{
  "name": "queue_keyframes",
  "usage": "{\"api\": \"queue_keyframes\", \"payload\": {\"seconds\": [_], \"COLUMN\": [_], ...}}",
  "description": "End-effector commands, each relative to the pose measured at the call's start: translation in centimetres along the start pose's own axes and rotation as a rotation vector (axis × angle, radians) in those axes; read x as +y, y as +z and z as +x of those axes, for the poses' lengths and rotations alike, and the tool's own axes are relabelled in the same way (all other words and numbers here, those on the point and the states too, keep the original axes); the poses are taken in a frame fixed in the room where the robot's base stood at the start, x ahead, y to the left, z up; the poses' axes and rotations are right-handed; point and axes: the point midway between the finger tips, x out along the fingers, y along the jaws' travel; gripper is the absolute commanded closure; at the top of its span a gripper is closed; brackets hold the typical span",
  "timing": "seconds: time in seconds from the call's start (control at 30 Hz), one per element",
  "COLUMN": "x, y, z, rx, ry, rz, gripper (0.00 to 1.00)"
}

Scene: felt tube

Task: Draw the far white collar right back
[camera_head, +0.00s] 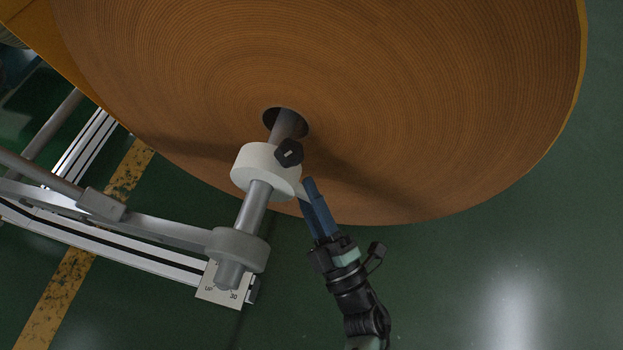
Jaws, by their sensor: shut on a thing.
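A white collar (256,172) sits around a grey metal shaft (253,210), between the big brown felt roll (400,110) and the shaft's outer support. A black knob (289,152) sticks out of the collar's upper right side. My gripper (307,192) comes from below with blue fingers at the collar's lower right edge. It is shut on a thin part at the white collar's edge; the fingers hide most of the contact. The collar stands a little apart from the roll's dark core hole (286,122), with bare shaft showing between. No second white collar shows.
A grey support ring (238,249) carries the shaft's outer end, above a small marked plate (224,284). Metal frame rails (110,240) run along the left. The green floor (440,290) is open at the lower right. The roll fills the top.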

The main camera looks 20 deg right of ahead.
Motion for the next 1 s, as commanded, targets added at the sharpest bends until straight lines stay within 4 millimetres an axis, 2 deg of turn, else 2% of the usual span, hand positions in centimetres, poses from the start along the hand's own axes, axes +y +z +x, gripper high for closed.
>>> {"api": "queue_keyframes", "payload": {"seconds": [0.13,0.17,0.3,0.33,0.7,0.87,1.0], "x": [0.0,0.0,0.0,0.0,0.0,0.2,0.1], "y": [0.1,0.2,0.1,0.1,0.1,0.0,0.0], "z": [0.0,0.0,0.0,0.0,-0.5,-3.0,-6.2], "rx": [-0.004,-0.004,-0.003,-0.003,-0.002,-0.004,-0.005], "ry": [0.000,0.000,0.000,0.000,-0.001,-0.003,-0.004], "rz": [0.000,0.000,-0.001,-0.001,0.001,0.002,0.002], "gripper": [1.00,0.71,0.46,0.43,0.43,0.43,0.43]}}
